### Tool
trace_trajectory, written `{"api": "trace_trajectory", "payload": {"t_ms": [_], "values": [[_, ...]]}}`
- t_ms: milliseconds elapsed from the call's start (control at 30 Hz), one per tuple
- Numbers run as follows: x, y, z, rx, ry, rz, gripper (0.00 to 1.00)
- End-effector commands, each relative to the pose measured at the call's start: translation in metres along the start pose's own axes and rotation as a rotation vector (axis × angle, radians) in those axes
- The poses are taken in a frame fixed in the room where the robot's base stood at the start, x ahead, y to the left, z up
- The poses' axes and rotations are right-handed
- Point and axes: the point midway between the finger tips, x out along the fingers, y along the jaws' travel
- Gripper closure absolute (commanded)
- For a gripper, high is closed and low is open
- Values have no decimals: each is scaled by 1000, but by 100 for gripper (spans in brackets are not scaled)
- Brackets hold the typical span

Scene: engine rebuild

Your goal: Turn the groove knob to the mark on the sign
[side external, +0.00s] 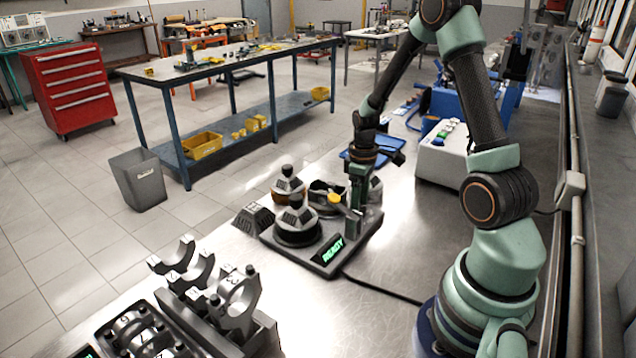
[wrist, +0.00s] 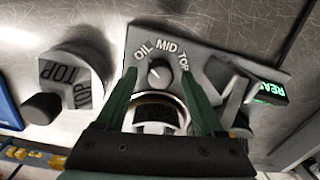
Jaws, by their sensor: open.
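The groove knob (wrist: 157,74) is a small round grey knob in the wrist view, with OIL, MID and TOP lettered in an arc above it. Its pale mark seems to point up and left, but it is too small to read surely. My gripper (wrist: 157,68) is open, one green finger on each side of the knob and apart from it. In the side view my gripper (side external: 357,206) points down at the station base (side external: 300,262), and the knob cannot be made out there. A dark sign (side external: 252,220) reading MID stands left of the base.
A round cup (wrist: 158,113) sits between my fingers, below the knob. A display (side external: 333,250) reads READY. Ring-grooved weights (side external: 297,225) crowd the base; bearing parts (side external: 235,300) stand in front.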

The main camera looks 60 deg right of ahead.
Motion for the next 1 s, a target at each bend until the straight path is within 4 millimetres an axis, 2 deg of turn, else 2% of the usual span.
{"api": "trace_trajectory", "payload": {"t_ms": [67,167,200,267,667,1000], "values": [[0,0,0,0,0,0,30],[0,0,0,0,0,0,64],[0,0,0,0,0,0,80],[0,0,0,0,0,0,100],[0,0,0,59,1,1,100],[-1,1,0,309,6,4,100]]}}
